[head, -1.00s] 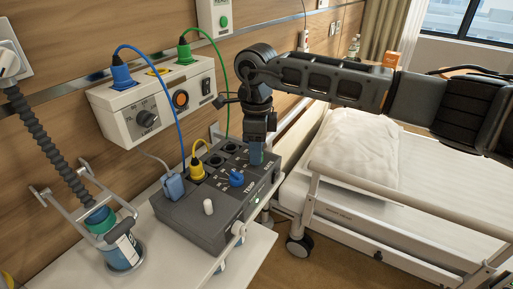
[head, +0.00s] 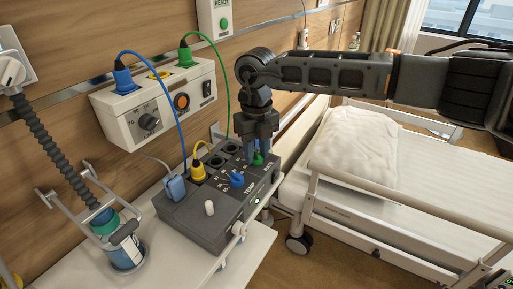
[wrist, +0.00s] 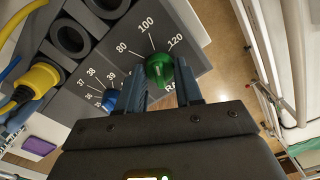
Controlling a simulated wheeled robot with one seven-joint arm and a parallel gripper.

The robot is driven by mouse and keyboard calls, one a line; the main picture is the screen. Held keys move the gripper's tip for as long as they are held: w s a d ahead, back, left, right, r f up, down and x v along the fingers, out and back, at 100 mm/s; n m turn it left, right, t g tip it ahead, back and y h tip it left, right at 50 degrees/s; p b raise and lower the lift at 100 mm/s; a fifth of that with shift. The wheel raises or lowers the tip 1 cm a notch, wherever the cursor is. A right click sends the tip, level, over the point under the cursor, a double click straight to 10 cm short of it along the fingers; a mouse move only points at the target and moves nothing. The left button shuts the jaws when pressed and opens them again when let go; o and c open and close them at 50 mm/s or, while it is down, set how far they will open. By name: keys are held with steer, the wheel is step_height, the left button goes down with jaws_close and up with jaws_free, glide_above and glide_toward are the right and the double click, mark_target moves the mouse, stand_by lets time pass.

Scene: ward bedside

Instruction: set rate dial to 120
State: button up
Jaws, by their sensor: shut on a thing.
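The green rate dial (head: 259,158) sits at the far right corner of the dark grey device (head: 205,230). My gripper (head: 260,158) points down over it, with its blue fingers on either side. In the wrist view the green dial (wrist: 159,69) is between the fingertips of my gripper (wrist: 160,85), which is shut on it. The printed marks 80, 100 and 120 (wrist: 175,41) arc around the dial. I cannot clearly tell which mark the dial points to.
A blue TEMP dial (head: 236,180) stands close beside the rate dial. A yellow plug (head: 198,172), a blue plug (head: 174,187) and a white knob (head: 209,208) are also on the device. A green cable (head: 227,90) hangs just behind my gripper. The bed (head: 420,190) is at the right.

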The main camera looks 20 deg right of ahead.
mark_target(256, 153)
steer(key=m+p, duration=0.1)
steer(key=m, duration=0.3)
steer(key=shift+r, duration=0.1)
steer(key=shift+m+p, duration=0.55)
steer(key=shift+m, duration=1.45)
steer(key=o, duration=1)
steer(key=shift+o, duration=0.2)
steer(key=shift+r+b, duration=0.55)
steer(key=shift+r, duration=3.3)
